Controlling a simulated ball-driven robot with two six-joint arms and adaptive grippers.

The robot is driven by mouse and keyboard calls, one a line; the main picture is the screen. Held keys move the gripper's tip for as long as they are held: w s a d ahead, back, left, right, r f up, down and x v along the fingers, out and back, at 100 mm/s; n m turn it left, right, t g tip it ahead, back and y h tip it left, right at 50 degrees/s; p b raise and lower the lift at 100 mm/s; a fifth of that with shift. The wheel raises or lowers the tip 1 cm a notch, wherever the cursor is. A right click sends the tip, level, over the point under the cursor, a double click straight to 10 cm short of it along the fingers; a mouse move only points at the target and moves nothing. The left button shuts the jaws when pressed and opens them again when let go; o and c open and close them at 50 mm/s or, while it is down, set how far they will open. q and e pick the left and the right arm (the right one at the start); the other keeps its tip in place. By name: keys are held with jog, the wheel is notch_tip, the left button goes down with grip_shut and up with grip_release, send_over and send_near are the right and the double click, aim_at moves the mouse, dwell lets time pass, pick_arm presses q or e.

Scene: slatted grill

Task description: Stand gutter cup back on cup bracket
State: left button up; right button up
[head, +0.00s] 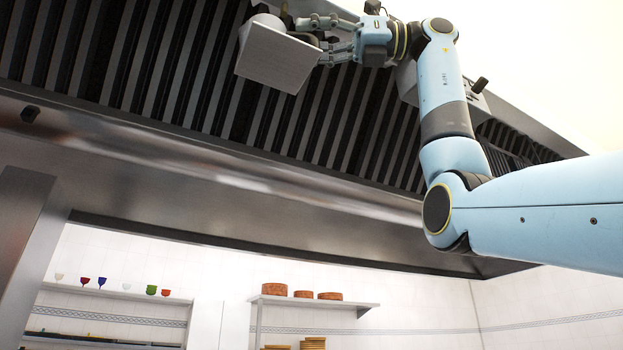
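My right gripper (314,40) is at the top middle, in front of the slatted hood, with its fingers pointing left. Its two fingers are spread apart, with a dark thing showing between their tips; I cannot tell whether they touch it. A pale, flat, square plate (276,60), which may be the cup bracket, is just left of the fingertips. A whitish rounded thing (268,20), perhaps the gutter cup, shows above the plate's upper edge, mostly hidden. I cannot tell whether it rests on the plate. My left gripper is not in view.
The dark slatted grill (150,60) fills the upper left. A metal hood edge (200,150) runs below it. A grey box with a black knob (479,86) is partly behind my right arm. Shelves with small cups (120,293) and brown stacked things (302,294) are far below.

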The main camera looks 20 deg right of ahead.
jog(key=b+v, duration=0.3)
jog(key=v, duration=0.9)
jog(key=shift+r, duration=0.1)
